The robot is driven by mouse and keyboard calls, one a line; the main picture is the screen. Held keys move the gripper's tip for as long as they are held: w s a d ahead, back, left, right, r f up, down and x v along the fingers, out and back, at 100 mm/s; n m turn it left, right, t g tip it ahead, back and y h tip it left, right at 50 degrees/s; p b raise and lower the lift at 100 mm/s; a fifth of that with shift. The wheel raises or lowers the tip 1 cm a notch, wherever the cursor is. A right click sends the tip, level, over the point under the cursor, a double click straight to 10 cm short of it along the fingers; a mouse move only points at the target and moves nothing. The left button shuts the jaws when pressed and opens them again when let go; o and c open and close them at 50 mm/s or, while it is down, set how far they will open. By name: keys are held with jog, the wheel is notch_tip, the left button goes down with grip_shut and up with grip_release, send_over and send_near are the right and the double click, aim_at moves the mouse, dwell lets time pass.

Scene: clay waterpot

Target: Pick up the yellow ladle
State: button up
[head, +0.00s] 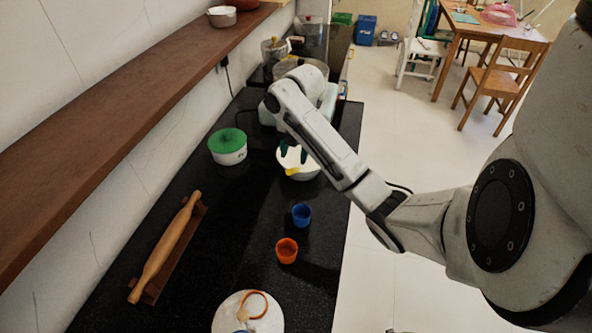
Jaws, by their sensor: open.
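A small yellow piece, likely the yellow ladle (291,171), shows at the near-left rim of a white bowl (306,174) on the black counter. The rest of it is hidden by my gripper and arm or too small to tell. My gripper (293,155) points down over the bowl, with its dark fingers apart and nothing visibly held. The fingertips are just behind the yellow piece in the picture. I cannot tell whether they touch it.
A blue cup (301,215) and an orange cup (286,251) stand nearer. A rolling pin (165,250) lies along the left. A wooden shelf (110,125) overhangs the counter's wall side.

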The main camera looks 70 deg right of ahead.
aim_at(295, 170)
jog(key=f, duration=0.1)
jog(key=f+b, duration=0.1)
jog(key=shift+w+f, duration=0.2)
jog(key=shift+f, duration=0.15)
jog(key=shift+s+d+f, duration=0.1)
jog(key=shift+f, duration=0.3)
jog(key=shift+d+f+p, duration=0.2)
jog(key=shift+f+p, duration=0.25)
jog(key=shift+f, duration=1.75)
grip_shut()
